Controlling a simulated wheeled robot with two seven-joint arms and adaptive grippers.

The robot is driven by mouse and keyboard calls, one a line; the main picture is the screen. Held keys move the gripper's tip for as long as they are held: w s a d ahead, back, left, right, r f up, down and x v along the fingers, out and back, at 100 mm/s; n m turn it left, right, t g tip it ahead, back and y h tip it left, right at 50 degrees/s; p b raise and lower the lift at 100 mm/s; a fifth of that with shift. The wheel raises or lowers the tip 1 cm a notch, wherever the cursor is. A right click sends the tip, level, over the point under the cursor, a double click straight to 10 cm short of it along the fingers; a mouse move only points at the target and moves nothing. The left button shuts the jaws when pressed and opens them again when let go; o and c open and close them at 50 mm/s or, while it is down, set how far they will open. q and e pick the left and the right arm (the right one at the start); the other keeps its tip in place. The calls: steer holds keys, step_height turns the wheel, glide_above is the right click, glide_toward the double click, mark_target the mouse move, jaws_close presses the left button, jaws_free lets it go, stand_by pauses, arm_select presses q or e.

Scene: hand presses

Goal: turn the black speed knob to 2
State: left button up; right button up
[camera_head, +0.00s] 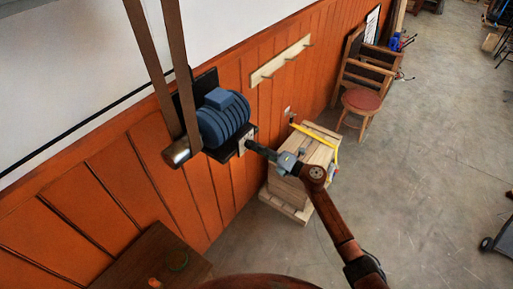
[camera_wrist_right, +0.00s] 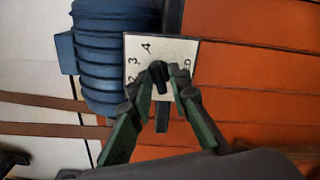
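The black speed knob (camera_wrist_right: 159,76) sits on a white dial plate (camera_wrist_right: 146,46), which carries the figures 4, 3 and a partly covered 2. The figures look turned sideways in the right wrist view. My right gripper (camera_wrist_right: 160,92) has its two green fingers spread, one on each side of the knob; I cannot tell whether they touch it. I cannot read for certain which figure the knob points to. In the head view the plate (camera_head: 246,138) is beside a blue motor (camera_head: 222,119), with my right gripper (camera_head: 254,147) at it. My left gripper is not in view.
Brown belts (camera_head: 176,60) run up from a metal pulley (camera_head: 181,153) beside the motor. A wooden crate (camera_head: 287,192) stands under my right arm, with a yellow strip (camera_head: 335,152) on it. An orange panelled wall is behind; a chair (camera_head: 361,101) stands farther back.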

steer(key=shift+o, duration=0.8)
steer(key=v, duration=1.2)
